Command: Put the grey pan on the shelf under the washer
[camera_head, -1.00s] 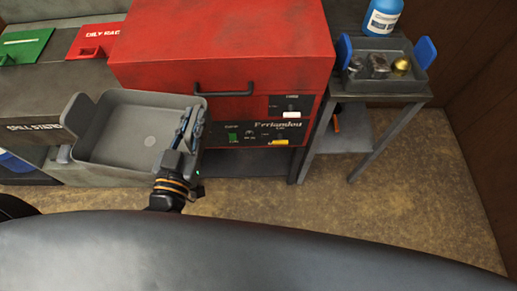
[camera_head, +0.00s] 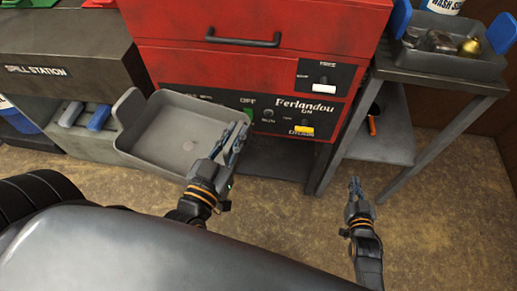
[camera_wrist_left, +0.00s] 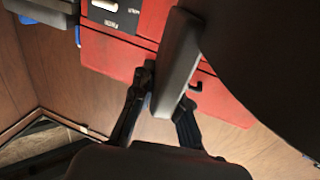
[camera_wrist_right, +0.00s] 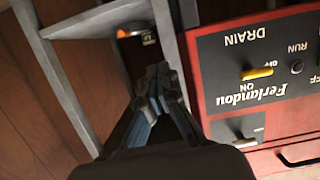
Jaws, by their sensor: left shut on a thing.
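The grey pan (camera_head: 175,135) hangs level in front of the lower left of the red washer (camera_head: 262,60). It looks empty, with a round spot on its floor. My left gripper (camera_head: 234,138) is shut on the pan's right-hand handle, also seen between the fingers in the left wrist view (camera_wrist_left: 176,65). The dark shelf (camera_head: 272,170) lies low under the washer, partly hidden by the pan and my left arm. My right gripper (camera_head: 355,186) is empty, low in front of the side stand; its fingertips meet in the right wrist view (camera_wrist_right: 158,75).
The spill station (camera_head: 65,70) stands left of the washer, with blue-handled items in its lower bay. A metal stand (camera_head: 430,80) to the right bears a blue-handled tray (camera_head: 450,62) of parts. An orange-handled item (camera_head: 372,122) lies on its lower shelf.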

